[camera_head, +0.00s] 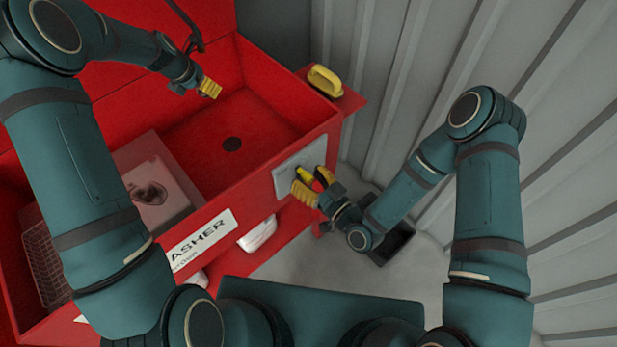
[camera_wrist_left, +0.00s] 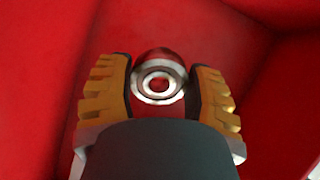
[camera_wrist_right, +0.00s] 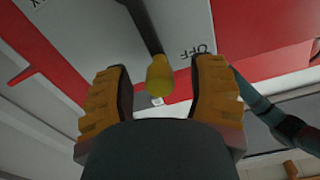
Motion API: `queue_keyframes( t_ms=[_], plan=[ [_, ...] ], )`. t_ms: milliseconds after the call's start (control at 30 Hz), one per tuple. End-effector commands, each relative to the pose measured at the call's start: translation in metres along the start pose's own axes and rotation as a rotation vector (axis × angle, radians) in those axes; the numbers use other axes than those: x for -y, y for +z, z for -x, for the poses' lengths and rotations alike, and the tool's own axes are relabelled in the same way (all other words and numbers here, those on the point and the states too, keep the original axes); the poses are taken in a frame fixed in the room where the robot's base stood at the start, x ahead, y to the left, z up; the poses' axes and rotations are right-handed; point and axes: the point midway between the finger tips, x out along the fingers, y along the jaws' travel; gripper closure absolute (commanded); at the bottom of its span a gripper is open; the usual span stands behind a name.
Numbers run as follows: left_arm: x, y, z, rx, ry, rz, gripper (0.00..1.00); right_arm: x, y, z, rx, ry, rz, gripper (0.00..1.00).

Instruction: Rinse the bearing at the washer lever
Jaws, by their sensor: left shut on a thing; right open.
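The bearing (camera_wrist_left: 160,97), a shiny silver ring, sits between the yellow fingers of my left gripper (camera_wrist_left: 160,95), which is shut on it. In the head view that gripper (camera_head: 210,88) is over the red washer basin (camera_head: 190,130); the bearing cannot be made out there. The washer lever has a yellow knob (camera_wrist_right: 159,75) on a dark rod, in front of a pale plate (camera_head: 298,165) marked OFF. My right gripper (camera_wrist_right: 160,95) is open with its fingers on either side of the knob; contact cannot be told. The head view shows this gripper (camera_head: 312,190) at the washer's front.
A round dark drain (camera_head: 232,144) is in the basin floor. A pale box (camera_head: 160,205) and a wire basket (camera_head: 45,262) are at the left. A yellow handle-shaped thing (camera_head: 325,80) sits on the red corner ledge. A dark bin (camera_head: 398,243) stands on the floor near my right arm.

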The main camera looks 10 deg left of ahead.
Motion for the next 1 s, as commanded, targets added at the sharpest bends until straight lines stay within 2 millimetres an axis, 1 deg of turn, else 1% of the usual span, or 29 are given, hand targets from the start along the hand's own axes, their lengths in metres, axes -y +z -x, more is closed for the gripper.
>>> queue_keyframes(
  t_ms=[267, 300, 367, 400, 433, 467, 767, 1000],
  plan=[
    [0.0, 0.0, 0.0, 0.001, 0.001, 0.0, 0.87, 0.0, 0.0, -0.001, 0.001, 0.0, 0.0, 0.43],
    [0.0, 0.0, 0.0, 0.001, 0.001, 0.0, 0.87, 0.0, 0.0, -0.001, 0.001, 0.001, 0.0, 0.48],
    [0.0, 0.0, 0.0, 0.001, 0.001, 0.0, 0.87, 0.0, 0.0, -0.001, 0.001, 0.001, 0.0, 0.69],
    [0.0, 0.0, 0.0, 0.001, 0.001, 0.0, 0.87, 0.0, 0.0, -0.001, 0.001, 0.001, 0.0, 0.83],
    [0.0, 0.0, 0.0, 0.001, 0.001, 0.0, 0.87, 0.0, 0.0, -0.001, 0.001, 0.001, 0.0, 0.94],
    [0.0, 0.0, 0.0, 0.001, 0.001, 0.0, 0.87, 0.0, 0.0, -0.001, 0.001, 0.001, 0.0, 1.0],
    [0.0, 0.0, 0.0, 0.001, 0.001, 0.0, 0.87, -0.002, 0.0, -0.001, 0.002, 0.003, -0.018, 1.0],
    [0.0, 0.0, 0.0, 0.001, 0.001, 0.0, 0.87, -0.017, -0.001, 0.0, 0.001, 0.007, -0.204, 1.0]
  ],
)
